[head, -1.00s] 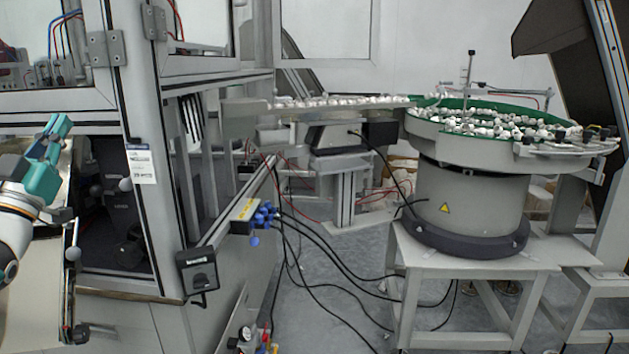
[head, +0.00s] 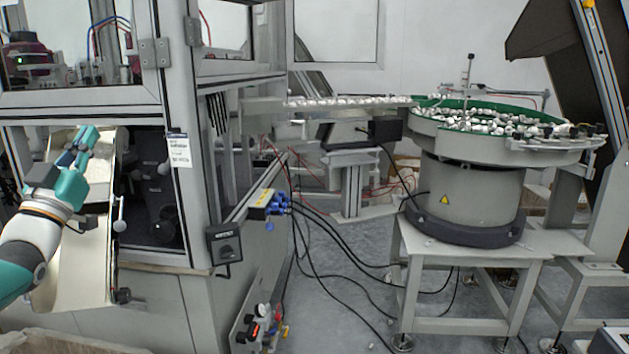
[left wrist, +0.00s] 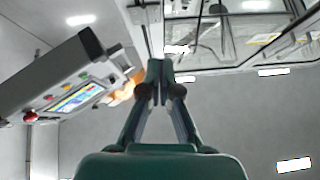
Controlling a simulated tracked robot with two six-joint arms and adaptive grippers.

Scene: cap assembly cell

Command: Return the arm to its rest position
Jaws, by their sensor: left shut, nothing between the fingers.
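My left gripper (head: 80,146) is at the left of the head view, in front of the opening in the cell's frame and above a pale chute (head: 84,255). Its fingers point up and away from me. In the left wrist view the two fingers of the left gripper (left wrist: 160,68) meet at their tips, shut with nothing between them. Behind them are the ceiling and a control panel with a lit screen (left wrist: 76,97). My right gripper is in neither view.
The cell's grey frame (head: 175,90) stands right of my left arm, with a switch box (head: 224,246) on its corner. A bowl feeder (head: 470,190) full of small white parts stands at the right. Black cables (head: 340,260) run across the floor between them.

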